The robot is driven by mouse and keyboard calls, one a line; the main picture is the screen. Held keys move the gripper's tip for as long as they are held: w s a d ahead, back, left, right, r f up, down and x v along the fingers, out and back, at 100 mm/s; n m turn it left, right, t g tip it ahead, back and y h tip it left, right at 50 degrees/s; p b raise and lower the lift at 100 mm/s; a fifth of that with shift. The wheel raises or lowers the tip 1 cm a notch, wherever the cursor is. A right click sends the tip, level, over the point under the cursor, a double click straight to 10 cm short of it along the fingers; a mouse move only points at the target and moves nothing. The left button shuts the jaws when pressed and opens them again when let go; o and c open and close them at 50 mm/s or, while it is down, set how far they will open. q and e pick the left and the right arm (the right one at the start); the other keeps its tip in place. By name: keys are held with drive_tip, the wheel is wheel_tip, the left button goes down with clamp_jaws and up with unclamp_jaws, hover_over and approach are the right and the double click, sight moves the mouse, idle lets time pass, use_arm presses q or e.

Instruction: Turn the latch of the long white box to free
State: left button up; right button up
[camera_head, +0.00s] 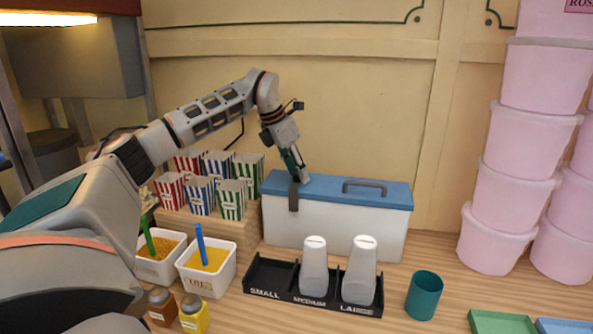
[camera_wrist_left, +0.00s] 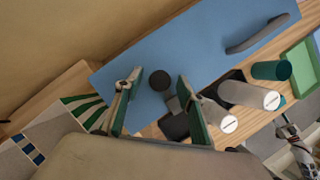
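The long white box (camera_head: 330,234) stands against the back wall with its blue lid (camera_head: 335,188) shut. Its latch (camera_head: 293,197) is a dark grey bar hanging down over the front edge near the left end. My left gripper (camera_head: 298,177) points down just above the latch. In the left wrist view the left gripper (camera_wrist_left: 158,98) is open, its two green-padded fingers apart over the lid. The latch's round dark pivot (camera_wrist_left: 160,80) and grey arm show between the fingers; contact is not clear. A grey and black part at the wrist view's right edge may be my right gripper (camera_wrist_left: 291,135).
Striped popcorn boxes (camera_head: 201,192) stand left of the white box. Two tubs (camera_head: 207,277) and small jars are in front. Pink tubs (camera_head: 510,200) stack at right.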

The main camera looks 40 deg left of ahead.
use_arm(q)
drive_tip(key=c, duration=1.1)
drive_tip(key=n, duration=0.2)
drive_tip(key=n+y, duration=0.1)
drive_tip(key=n, duration=0.1)
drive_tip(key=shift+d+y, duration=0.2)
drive_tip(key=shift+y, duration=0.1)
drive_tip(key=n+y, duration=0.1)
drive_tip(key=n, duration=0.4)
drive_tip(key=shift+d+y, duration=0.1)
drive_tip(key=shift+y, duration=0.3)
drive_tip(key=n, duration=0.2)
drive_tip(key=n+g+y, duration=0.1)
drive_tip(key=n, duration=0.2)
drive_tip(key=shift+w+d+g+y, duration=0.1)
drive_tip(key=shift+w+g+y, duration=0.05)
drive_tip(key=shift+g+y, duration=0.15)
drive_tip(key=shift+n+g, duration=0.7)
drive_tip(key=shift+n, duration=1.3)
